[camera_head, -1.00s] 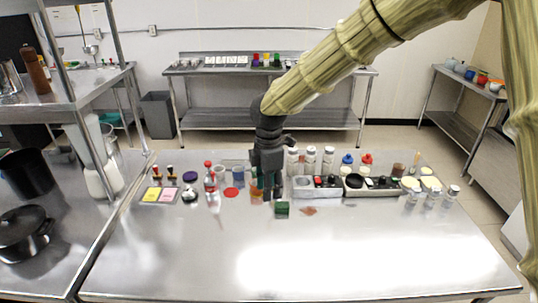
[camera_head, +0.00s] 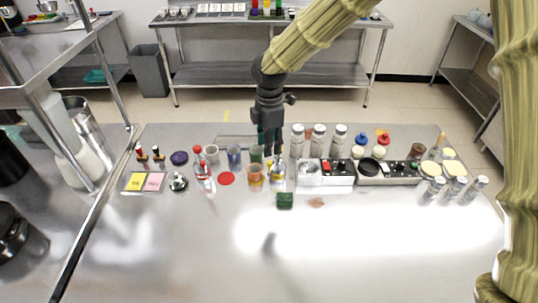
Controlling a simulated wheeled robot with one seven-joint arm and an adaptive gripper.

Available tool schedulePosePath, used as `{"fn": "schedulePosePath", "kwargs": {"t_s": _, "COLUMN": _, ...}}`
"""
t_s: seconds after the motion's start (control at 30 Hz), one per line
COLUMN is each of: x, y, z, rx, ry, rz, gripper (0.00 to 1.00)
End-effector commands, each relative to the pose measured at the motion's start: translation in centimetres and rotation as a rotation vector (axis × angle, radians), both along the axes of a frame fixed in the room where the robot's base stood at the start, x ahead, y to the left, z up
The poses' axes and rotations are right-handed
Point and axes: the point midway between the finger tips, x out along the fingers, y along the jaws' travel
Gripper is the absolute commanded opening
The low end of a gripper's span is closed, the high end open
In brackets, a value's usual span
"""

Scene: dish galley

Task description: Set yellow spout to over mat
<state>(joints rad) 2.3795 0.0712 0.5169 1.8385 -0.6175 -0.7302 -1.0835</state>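My gripper (camera_head: 270,150) points down over the back middle of the steel table. A small clear bottle (camera_head: 277,175) with a yellowish part stands just below and right of its fingertips. The fingers are dark and small here, so their opening is unclear. Whether they touch the bottle is also unclear. I cannot pick out a yellow spout for certain. A yellow square (camera_head: 134,182) and a pink square (camera_head: 154,182) lie side by side on a grey flat piece at the left. A flat red disc (camera_head: 227,179) lies left of the gripper; I cannot tell which is the mat.
An amber cup (camera_head: 255,174), a blue cup (camera_head: 234,156) and a red-capped bottle (camera_head: 200,168) stand left of the gripper. A green block (camera_head: 284,201) lies in front. The table front is clear.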

Motion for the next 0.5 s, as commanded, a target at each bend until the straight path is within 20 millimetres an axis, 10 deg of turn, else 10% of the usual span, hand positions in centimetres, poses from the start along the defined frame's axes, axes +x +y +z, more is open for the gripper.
{"fn": "schedulePosePath", "kwargs": {"t_s": 0.5, "x": 0.0, "y": 0.2, "z": -6.3, "rx": 0.0, "ry": 0.001, "rz": 0.002, "gripper": 0.37}}
